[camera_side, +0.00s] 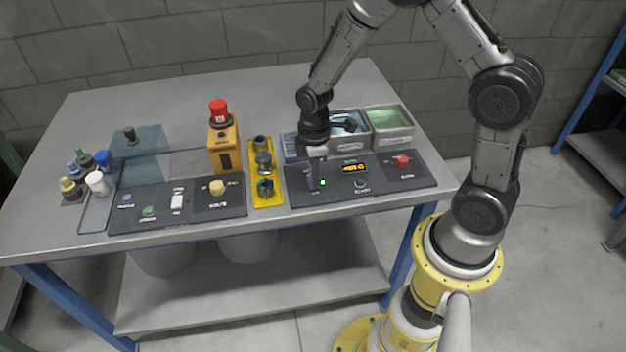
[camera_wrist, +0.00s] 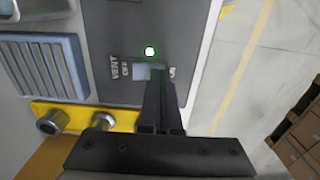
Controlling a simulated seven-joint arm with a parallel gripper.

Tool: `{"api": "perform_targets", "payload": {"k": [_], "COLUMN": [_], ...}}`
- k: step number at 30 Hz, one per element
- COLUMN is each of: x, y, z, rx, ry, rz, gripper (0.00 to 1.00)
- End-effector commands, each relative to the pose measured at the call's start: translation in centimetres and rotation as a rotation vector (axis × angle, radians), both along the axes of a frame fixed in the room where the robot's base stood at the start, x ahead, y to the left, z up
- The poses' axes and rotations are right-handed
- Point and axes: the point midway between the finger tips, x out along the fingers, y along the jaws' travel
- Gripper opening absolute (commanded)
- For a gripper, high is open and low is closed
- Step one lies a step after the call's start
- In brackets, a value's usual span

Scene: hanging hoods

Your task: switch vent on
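The vent switch (camera_wrist: 147,71) is a pale part on the dark panel. It has a VENT label and an OFF mark on its left; the mark on its right is partly hidden. In the side view my gripper (camera_side: 314,186) points down at the left end of the right panel.
The right panel (camera_side: 335,193) also carries an orange display (camera_side: 354,167) and a red button (camera_side: 402,161). A yellow strip with several knobs (camera_side: 265,188) stands just left of my gripper. An orange box with a red button (camera_side: 222,150) and grey bins (camera_side: 391,126) are behind.

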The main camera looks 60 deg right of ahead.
Motion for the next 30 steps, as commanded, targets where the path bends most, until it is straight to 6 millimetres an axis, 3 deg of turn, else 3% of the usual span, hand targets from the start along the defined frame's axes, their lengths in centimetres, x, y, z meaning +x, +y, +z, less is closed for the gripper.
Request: {"api": "perform_targets", "payload": {"k": [30], "x": [0.1], "y": [0.0], "z": [6.8], "rx": [0.0], "ry": [-0.003], "rz": [0.0], "gripper": [0.0]}}
